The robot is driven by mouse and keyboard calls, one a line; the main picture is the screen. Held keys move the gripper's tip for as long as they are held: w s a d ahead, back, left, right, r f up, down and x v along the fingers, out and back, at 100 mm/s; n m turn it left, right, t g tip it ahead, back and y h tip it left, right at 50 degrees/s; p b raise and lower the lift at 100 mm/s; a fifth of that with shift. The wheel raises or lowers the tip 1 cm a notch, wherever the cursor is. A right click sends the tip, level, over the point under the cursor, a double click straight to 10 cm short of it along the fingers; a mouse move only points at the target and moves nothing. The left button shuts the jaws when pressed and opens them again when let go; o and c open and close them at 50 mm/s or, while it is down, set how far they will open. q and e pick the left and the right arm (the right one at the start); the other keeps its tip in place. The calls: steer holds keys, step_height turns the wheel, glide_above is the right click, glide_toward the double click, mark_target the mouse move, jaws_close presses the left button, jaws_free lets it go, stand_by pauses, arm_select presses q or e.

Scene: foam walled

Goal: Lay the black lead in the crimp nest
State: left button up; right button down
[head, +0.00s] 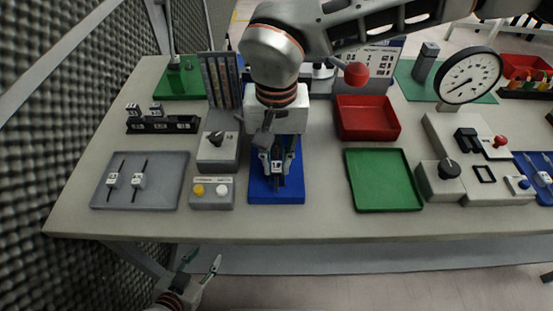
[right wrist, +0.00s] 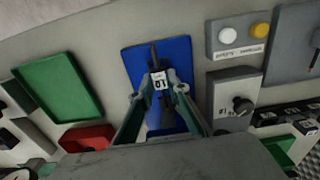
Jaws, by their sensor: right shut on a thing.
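My right gripper (head: 277,160) is low over a blue plate (head: 291,193) at the front middle of the bench. It is shut on a black lead with a white tag (right wrist: 158,80), which also shows between the fingers in the head view (head: 279,180). The lead runs roughly along the plate; I cannot tell whether it touches it. My fingers and the lead hide part of the plate, and I cannot make out the crimp nest clearly. My left gripper (head: 201,266) is open and empty, below the bench's front edge at the lower left.
A grey tray (head: 179,160) with two tagged leads lies at left. A grey box with yellow and white buttons (head: 212,204) and a knob box (head: 217,158) stand beside the blue plate. A green tray (head: 384,180) and a red bin (head: 368,118) are to the right.

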steer(key=shift+f+b, duration=0.3)
steer(key=shift+f, duration=0.4)
steer(key=c, duration=1.9)
jaws_free()
step_height(320, 180, up, 12)
